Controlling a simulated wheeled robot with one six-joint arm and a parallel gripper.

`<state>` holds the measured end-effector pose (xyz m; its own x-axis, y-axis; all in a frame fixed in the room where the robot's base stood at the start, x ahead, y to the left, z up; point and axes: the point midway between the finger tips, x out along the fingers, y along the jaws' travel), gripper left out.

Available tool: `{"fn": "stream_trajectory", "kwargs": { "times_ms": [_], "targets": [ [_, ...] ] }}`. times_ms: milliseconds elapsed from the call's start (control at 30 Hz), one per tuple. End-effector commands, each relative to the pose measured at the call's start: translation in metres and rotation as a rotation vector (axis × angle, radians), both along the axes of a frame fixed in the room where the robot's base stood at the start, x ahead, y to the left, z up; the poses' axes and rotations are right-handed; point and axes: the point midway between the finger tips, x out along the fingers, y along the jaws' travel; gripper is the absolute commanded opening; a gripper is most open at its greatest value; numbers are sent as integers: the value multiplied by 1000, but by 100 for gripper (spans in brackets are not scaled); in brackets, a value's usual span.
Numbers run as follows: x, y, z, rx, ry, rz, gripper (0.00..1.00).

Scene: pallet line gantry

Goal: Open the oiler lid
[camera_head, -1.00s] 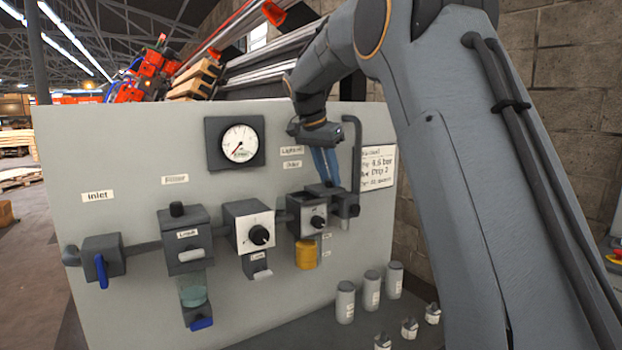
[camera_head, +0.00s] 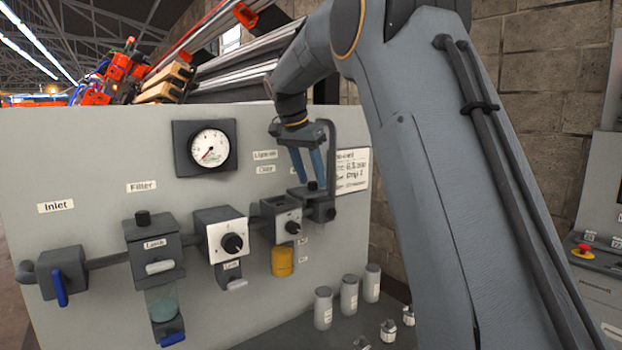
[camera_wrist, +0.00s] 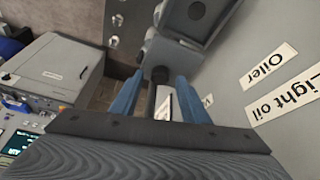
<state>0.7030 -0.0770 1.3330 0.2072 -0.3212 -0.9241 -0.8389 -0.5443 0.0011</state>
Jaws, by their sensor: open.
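The oiler (camera_head: 281,215) is a dark box with a white-faced knob and a yellow bowl (camera_head: 282,262), on the grey panel. A dark plate with a black knob (camera_head: 312,186), seemingly its lid, shows to the right of the box top. In the wrist view the black knob (camera_wrist: 159,75) lies between and beyond my blue fingers. The dark box with a round dark spot (camera_wrist: 196,12) is at the top. My gripper (camera_head: 309,178) is open above the plate, fingers apart; it also shows in the wrist view (camera_wrist: 158,90). Whether the plate is still joined to the box is unclear.
A pipe (camera_head: 334,160) rises close to the right of my gripper. The regulator (camera_head: 222,235) and filter (camera_head: 152,250) are to the left. Several grey bottles (camera_head: 349,294) stand on the ledge below. A control cabinet (camera_head: 590,270) is at the far right.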

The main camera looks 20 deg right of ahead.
Motion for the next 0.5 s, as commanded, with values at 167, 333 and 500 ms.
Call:
{"fn": "stream_trajectory", "kwargs": {
  "times_ms": [167, 333, 500],
  "targets": [
    [-4, 9, 24, 0, -6, 1, 41],
    [-10, 18, 48, 0, -4, 2, 41],
    [-14, 23, 63, 0, -2, 1, 41]
  ]
}}
